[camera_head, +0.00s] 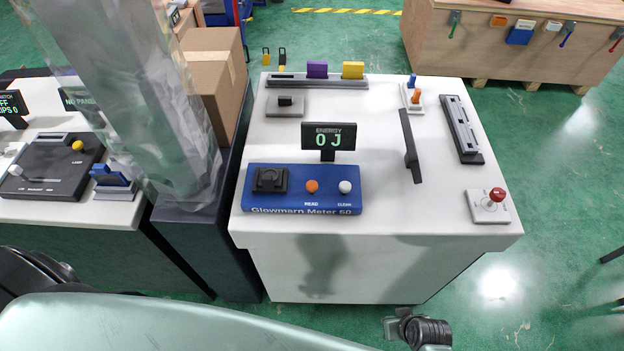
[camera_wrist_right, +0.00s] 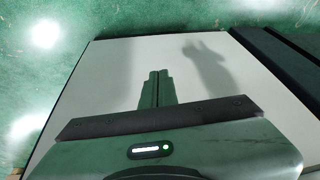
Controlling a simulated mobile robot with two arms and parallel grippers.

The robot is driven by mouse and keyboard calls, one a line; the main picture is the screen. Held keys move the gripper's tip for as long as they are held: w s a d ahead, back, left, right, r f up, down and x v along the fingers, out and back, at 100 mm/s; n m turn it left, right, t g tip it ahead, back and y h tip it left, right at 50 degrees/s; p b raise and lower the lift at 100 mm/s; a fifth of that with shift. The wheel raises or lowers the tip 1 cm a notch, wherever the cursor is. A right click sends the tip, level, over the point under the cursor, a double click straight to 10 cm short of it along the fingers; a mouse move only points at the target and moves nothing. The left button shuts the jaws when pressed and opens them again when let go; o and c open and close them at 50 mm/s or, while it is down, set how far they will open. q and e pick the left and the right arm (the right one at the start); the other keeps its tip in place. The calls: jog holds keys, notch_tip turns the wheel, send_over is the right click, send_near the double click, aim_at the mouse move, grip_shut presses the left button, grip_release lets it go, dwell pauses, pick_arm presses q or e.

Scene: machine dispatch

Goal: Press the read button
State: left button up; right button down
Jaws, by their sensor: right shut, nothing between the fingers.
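A black square socket (camera_head: 270,180) is at the meter's left end. The energy display (camera_head: 329,137) behind it shows 0 J. In the right wrist view my right gripper (camera_wrist_right: 155,88) has its fingers together with nothing between them, in front of a pale surface; the buttons are not in that view. My left gripper is not in view.
The bench (camera_head: 440,226) also holds a thin upright black panel (camera_head: 411,147), a red-knobbed control (camera_head: 492,199), a black strip (camera_head: 462,130) and a rack with purple and yellow blocks (camera_head: 318,80). A tall clear-wrapped column (camera_head: 150,100) and cardboard box (camera_head: 212,83) stand left.

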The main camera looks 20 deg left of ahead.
aim_at(316, 185)
jog(key=w+a+r+n+t+y+p, duration=0.1)
jog(key=w+a+r+n, duration=0.2)
jog(key=r, duration=0.7)
jog(key=w+a+r+n+y, duration=0.15)
jog(key=w+a+r, duration=0.3)
jog(key=r, duration=0.65)
jog(key=w+a+r+n+y, duration=0.1)
jog(key=w+a+r+n, duration=0.1)
jog(key=a+r, duration=0.1)
jog(key=w+a+r+n+y, duration=0.1)
jog(key=w+a+r+n, duration=0.1)
jog(key=a, duration=0.3)
jog(key=w+a+r+n+g+y, duration=0.1)
jog(key=w+a+r+n, duration=0.1)
jog(key=a+r+n, duration=0.1)
jog(key=shift+a+r+y+p, duration=0.3)
jog(key=shift+a+r, duration=0.35)
jog(key=shift+a, duration=0.3)
jog(key=w+a+r+n+g, duration=0.1)
jog(key=w+a+r+n, duration=0.1)
jog(key=r+n, duration=0.3)
jog(key=w+a+r+n+g+y, duration=0.1)
jog(key=w+a+r+n, duration=0.2)
jog(key=a+r+n, duration=0.2)
jog(key=shift+a+r+g, duration=0.15)
jog(key=shift+r+g, duration=0.15)
jog(key=shift+r, duration=0.15)
jog(key=shift+n, duration=0.25)
